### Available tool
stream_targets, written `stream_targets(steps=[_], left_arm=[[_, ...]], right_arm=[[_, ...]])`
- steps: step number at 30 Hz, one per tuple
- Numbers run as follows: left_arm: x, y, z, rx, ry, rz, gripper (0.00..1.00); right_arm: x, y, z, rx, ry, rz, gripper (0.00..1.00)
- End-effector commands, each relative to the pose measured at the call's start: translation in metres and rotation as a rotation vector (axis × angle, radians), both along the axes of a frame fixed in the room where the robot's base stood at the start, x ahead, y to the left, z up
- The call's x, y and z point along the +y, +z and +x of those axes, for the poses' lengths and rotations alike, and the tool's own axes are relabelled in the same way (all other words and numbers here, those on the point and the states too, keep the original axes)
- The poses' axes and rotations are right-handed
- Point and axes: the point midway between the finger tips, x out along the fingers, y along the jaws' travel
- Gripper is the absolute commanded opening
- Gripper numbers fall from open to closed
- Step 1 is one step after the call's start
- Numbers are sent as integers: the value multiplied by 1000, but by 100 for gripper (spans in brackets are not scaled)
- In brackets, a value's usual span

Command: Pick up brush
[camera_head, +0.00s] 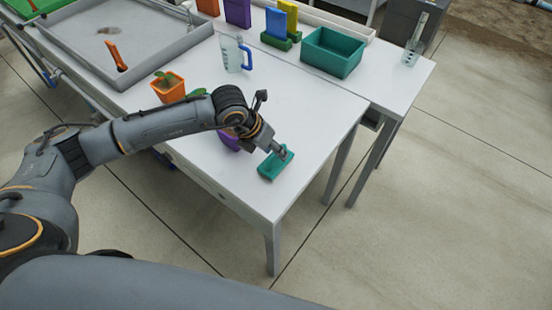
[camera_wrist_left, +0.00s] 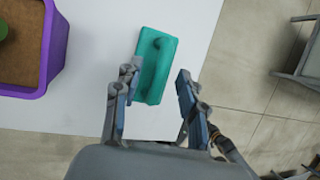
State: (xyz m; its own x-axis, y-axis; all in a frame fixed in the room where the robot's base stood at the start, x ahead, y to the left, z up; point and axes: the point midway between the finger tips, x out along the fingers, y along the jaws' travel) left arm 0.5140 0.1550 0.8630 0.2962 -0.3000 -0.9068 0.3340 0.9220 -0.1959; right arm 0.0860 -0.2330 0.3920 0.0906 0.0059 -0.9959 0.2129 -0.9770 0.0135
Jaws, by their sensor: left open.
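The brush, a teal block with a raised grip on top, lies near the front right corner of the white table (camera_head: 315,128). It shows in the head view (camera_head: 270,168) and in the left wrist view (camera_wrist_left: 153,87). My left gripper (camera_head: 281,153) is at the brush. In the left wrist view its open fingers (camera_wrist_left: 157,72) stand on either side of the brush's lower half, with nothing gripped. I cannot tell how high the fingertips are above the table. My right gripper is not in view.
A purple pot (camera_wrist_left: 61,48) with brown fill stands left of the brush, mostly behind my arm in the head view. An orange seedling pot (camera_head: 168,88), a blue-handled jug (camera_head: 233,55) and a teal bin (camera_head: 333,52) stand farther back. The table's right edge is close.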

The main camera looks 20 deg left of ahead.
Motion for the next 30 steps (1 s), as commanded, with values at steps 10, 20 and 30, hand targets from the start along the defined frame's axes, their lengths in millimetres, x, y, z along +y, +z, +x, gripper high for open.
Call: stream_targets(steps=[10, 20, 30], left_arm=[[-1, -4, 1, -1, -1, 0, 27], [-1, -3, 2, -2, -1, 0, 0], [-1, 1, 2, -4, 0, -1, 0]], right_arm=[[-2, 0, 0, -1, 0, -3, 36], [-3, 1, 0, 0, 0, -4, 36], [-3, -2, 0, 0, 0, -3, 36]])
